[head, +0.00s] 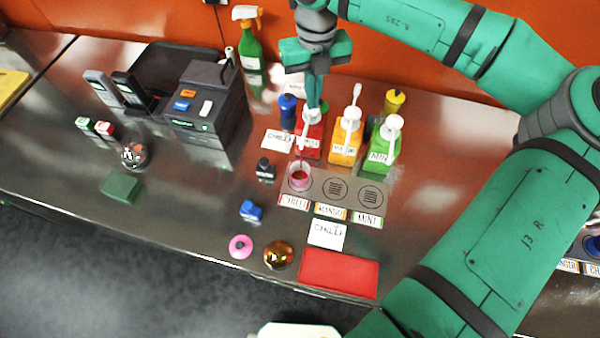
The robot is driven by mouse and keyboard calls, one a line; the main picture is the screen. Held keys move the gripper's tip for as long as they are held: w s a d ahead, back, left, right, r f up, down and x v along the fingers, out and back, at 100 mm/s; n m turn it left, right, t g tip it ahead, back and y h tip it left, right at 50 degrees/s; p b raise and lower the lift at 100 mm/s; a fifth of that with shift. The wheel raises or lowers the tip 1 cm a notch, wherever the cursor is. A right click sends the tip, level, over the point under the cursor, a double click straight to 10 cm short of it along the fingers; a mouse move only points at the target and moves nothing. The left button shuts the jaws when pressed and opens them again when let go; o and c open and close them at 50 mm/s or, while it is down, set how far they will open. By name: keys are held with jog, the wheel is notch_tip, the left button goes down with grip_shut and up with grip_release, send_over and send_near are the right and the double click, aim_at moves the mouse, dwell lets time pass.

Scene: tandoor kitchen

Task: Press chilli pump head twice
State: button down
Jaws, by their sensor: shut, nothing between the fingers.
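The red chilli pump bottle (311,142) stands at the left of a row of three pump bottles on the steel counter. My gripper (313,106) points down, fingers shut and empty, with its tips at the white pump head of the chilli bottle. The fingers hide much of that head, and I cannot tell how far it is pressed. A small pink cup (299,182) with red sauce in it stands in front of the bottle, on the spot behind the CHILLI label (294,202).
The orange mango bottle (345,150) and green mint bottle (381,157) stand close on the right. A blue-capped bottle (288,112) is close on the left. A green spray bottle (250,50) stands behind, and a dark till (205,110) further left.

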jog(key=shift+f, duration=0.25)
jog(key=shift+r, duration=1.25)
jog(key=shift+r, duration=0.1)
jog(key=shift+r, duration=2.9)
